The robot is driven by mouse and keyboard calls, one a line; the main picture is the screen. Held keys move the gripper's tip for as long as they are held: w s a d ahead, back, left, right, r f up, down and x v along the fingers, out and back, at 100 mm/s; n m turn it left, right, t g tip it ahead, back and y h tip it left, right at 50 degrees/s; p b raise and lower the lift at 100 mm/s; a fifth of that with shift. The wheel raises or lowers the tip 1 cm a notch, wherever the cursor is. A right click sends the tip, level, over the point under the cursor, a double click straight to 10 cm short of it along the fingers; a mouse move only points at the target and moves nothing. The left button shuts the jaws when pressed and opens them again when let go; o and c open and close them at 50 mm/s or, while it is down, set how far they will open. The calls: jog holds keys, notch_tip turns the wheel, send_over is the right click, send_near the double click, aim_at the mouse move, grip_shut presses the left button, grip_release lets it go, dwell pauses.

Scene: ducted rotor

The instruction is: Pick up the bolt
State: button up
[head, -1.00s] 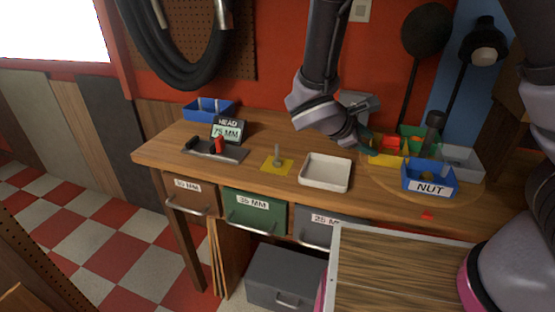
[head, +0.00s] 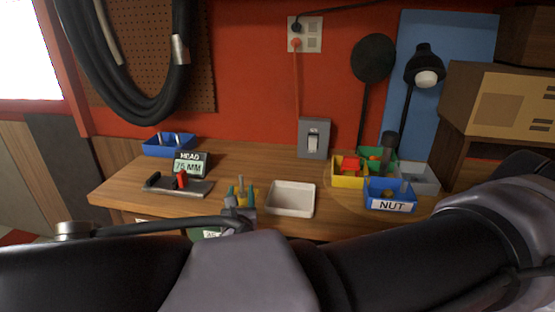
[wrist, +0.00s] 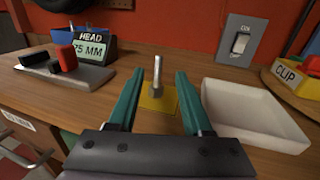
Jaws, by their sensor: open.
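The bolt (wrist: 158,76) stands upright on a yellow square (wrist: 156,102) on the wooden bench, a grey shaft seen between my fingers in the wrist view. In the head view the bolt (head: 241,184) shows just past my fingertips. My gripper (wrist: 154,78) is open, its two green fingers pointing toward the bolt, one on each side in the picture. It also shows in the head view (head: 239,192). I cannot tell whether the fingertips reach the bolt. The bolt's lower end on the square looks unobstructed in the wrist view.
A white tray (head: 291,212) sits right of the bolt. A grey fixture with a red part (head: 181,186) and the "HEAD 75 MM" display (head: 191,165) are left. A blue bin (head: 168,145) stands behind. Bins, including the NUT bin (head: 390,206), stand right. A switch box (head: 313,138) is on the wall.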

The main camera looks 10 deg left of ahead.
aim_at(241, 182)
jog(key=w, duration=0.2)
jog(key=w+a, duration=0.1)
jog(key=w, duration=0.3)
jog(key=shift+w+a+f, duration=0.25)
jog(key=shift+w+f, duration=0.05)
jog(key=shift+f, duration=0.05)
grip_shut()
